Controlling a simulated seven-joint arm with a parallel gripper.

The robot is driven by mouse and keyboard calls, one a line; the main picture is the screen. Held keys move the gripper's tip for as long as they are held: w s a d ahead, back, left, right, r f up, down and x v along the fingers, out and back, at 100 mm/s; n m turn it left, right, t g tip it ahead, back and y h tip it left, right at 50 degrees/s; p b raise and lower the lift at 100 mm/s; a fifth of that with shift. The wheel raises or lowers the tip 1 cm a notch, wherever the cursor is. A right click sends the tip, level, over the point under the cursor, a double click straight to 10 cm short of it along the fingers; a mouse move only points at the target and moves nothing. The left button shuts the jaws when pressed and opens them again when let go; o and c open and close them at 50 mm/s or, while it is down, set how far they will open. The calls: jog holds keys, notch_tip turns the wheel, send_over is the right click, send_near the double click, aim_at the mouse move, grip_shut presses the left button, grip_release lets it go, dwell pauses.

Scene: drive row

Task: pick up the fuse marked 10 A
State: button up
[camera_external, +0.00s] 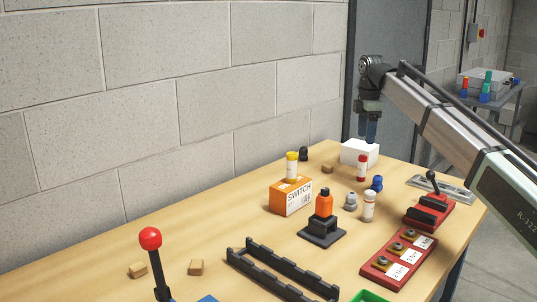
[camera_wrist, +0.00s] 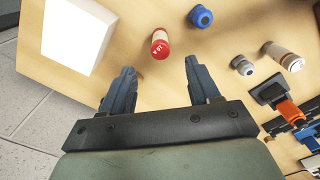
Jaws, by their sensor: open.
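A fuse with a red cap and a pale body (camera_external: 361,168) stands on the table in front of the white block. In the wrist view its red end (camera_wrist: 160,48) faces me, with white lettering that appears to read 10 A. My gripper (camera_external: 370,132) is open and empty, pointing down above the white block. In the wrist view the red fuse lies just ahead of my gripper (camera_wrist: 160,72), roughly in line with the gap and apart from both fingers. A yellow-capped fuse (camera_external: 292,166) stands on the orange SWITCH box, and another pale fuse (camera_external: 369,205) stands nearer the front.
The white block (camera_external: 360,153) is under my gripper. A blue knob (camera_external: 377,183) and a grey knob (camera_external: 351,201) stand close to the red fuse. An orange-and-black part (camera_external: 324,207), the SWITCH box (camera_external: 290,196) and a red terminal base (camera_external: 398,257) are nearer the front.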

aim_at(362, 170)
notch_tip(362, 170, down, 14)
jog(key=shift+r, duration=0.2)
dwell(0.6)
jog(key=shift+c, duration=0.2)
grip_shut()
jog(key=shift+r, duration=0.15)
